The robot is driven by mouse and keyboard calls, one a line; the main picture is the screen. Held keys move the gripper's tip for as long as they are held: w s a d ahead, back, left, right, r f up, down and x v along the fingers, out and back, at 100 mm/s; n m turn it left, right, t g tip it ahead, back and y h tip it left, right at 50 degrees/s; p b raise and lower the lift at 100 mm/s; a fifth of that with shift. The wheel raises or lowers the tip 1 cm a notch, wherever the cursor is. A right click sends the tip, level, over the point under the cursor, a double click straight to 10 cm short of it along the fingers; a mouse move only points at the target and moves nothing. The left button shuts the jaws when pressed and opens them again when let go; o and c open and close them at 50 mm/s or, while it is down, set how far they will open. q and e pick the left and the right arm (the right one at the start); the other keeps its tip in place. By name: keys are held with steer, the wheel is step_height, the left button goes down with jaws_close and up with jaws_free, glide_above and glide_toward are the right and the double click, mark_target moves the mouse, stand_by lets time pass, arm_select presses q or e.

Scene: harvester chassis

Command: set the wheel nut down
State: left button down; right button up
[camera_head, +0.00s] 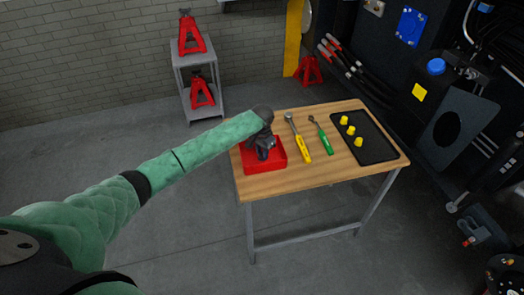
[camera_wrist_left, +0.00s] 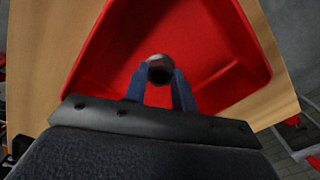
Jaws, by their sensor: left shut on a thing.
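My left gripper (camera_head: 264,153) reaches over the red tray (camera_head: 279,166) at the left end of the wooden table. In the left wrist view, the fingers of this gripper (camera_wrist_left: 161,82) are shut on the wheel nut (camera_wrist_left: 160,68), a small grey metal ring with a dark hole. The nut is over the inside of the red tray (camera_wrist_left: 106,62); I cannot tell whether it touches the tray floor. In the head view, the hand hides the nut and part of the tray. My right gripper is not in view.
A yellow-handled tool (camera_head: 301,146) and a green-handled tool (camera_head: 324,141) lie on the wooden table (camera_head: 274,190) right of the red tray. A black tray (camera_head: 375,150) holds several yellow pieces (camera_head: 351,130). A grey shelf (camera_head: 207,102) with red jack stands (camera_head: 191,37) stands behind.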

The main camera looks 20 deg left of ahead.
arm_select(q)
steer(key=shift+f, duration=0.1)
steer(key=c, duration=1.1)
jaws_free()
steer(key=shift+c, duration=0.2)
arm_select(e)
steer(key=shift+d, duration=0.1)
arm_select(q)
steer(key=shift+r, duration=0.45)
step_height(320, 180, up, 4)
steer(key=shift+r+b, duration=0.15)
steer(key=shift+b, duration=0.85)
step_height(320, 180, up, 7)
steer(key=b, duration=0.1)
steer(key=shift+b, duration=0.4)
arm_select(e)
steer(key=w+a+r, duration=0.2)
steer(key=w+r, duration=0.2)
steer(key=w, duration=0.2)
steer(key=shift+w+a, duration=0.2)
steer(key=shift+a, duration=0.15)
